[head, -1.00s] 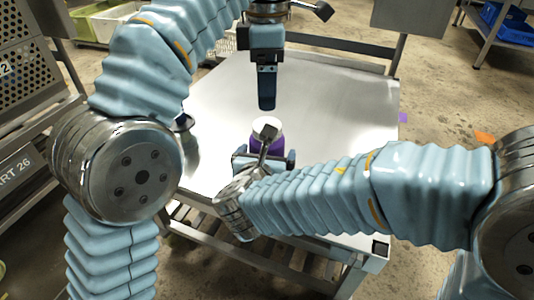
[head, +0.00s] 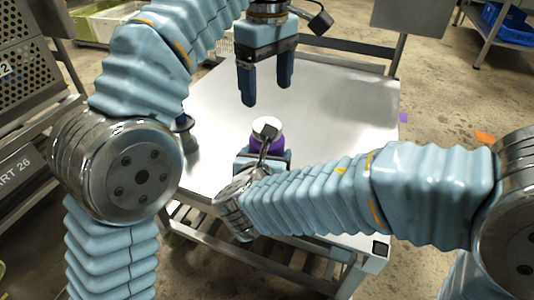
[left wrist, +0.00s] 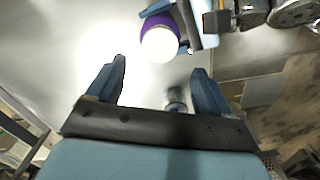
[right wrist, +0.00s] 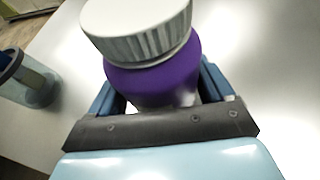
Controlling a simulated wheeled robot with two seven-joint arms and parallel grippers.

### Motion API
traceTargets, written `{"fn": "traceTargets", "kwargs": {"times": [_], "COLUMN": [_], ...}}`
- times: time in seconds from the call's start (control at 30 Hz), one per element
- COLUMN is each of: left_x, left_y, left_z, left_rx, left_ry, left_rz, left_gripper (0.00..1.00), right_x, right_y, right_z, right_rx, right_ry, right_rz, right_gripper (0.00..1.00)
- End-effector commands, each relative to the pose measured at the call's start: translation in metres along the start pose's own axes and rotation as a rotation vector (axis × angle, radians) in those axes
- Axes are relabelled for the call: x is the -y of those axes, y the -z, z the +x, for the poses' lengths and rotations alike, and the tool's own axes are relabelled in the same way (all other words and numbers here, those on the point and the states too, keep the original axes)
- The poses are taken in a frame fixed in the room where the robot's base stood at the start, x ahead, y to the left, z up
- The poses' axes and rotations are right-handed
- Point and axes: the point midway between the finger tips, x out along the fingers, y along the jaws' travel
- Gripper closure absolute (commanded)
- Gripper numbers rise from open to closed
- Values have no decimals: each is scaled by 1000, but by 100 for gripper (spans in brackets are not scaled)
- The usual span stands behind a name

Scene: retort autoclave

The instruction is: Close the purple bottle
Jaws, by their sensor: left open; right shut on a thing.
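The purple bottle (head: 256,145) stands upright on the metal table, with a white ribbed cap (right wrist: 140,28) sitting on its top. Whether the cap is screwed tight cannot be told. My right gripper (head: 262,160) is shut on the bottle's body; in the right wrist view the purple body (right wrist: 155,82) is between its fingers. In the head view my right wrist partly covers the bottle. My left gripper (head: 267,94) is open and empty, pointing down above and behind the bottle. In the left wrist view the white cap top (left wrist: 160,44) lies beyond the fingertips, apart from them.
A clear jar with a dark blue top (right wrist: 32,85) stands on the table to the left of the bottle; it also shows in the left wrist view (left wrist: 175,99). The table (head: 345,120) is bare at right and back. A perforated metal cart (head: 30,75) stands at far left.

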Motion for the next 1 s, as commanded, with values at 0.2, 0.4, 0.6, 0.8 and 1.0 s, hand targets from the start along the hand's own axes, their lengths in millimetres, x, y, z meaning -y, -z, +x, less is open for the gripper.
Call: {"fn": "traceTargets", "kwargs": {"times": [0.2, 0.4, 0.6, 0.8, 1.0], "left_x": [0, 0, 0, 0, 0], "left_y": [0, 0, 0, 0, 0], "left_z": [0, 0, 0, 0, 12], "left_rx": [0, 0, 0, 0, 1], "left_ry": [0, 0, 0, 0, 1], "left_rz": [506, 749, 794, 792, 791], "left_gripper": [19, 19, 19, 19, 19], "right_x": [0, 0, 0, 0, 0], "right_y": [0, 0, 0, 0, 0], "right_z": [0, 0, 0, 0, 0], "right_rx": [1, 1, 1, 1, 1], "right_ry": [0, 0, 0, 0, 0], "right_rz": [0, 0, 0, 0, 0], "right_gripper": [100, 100, 100, 100, 100]}}
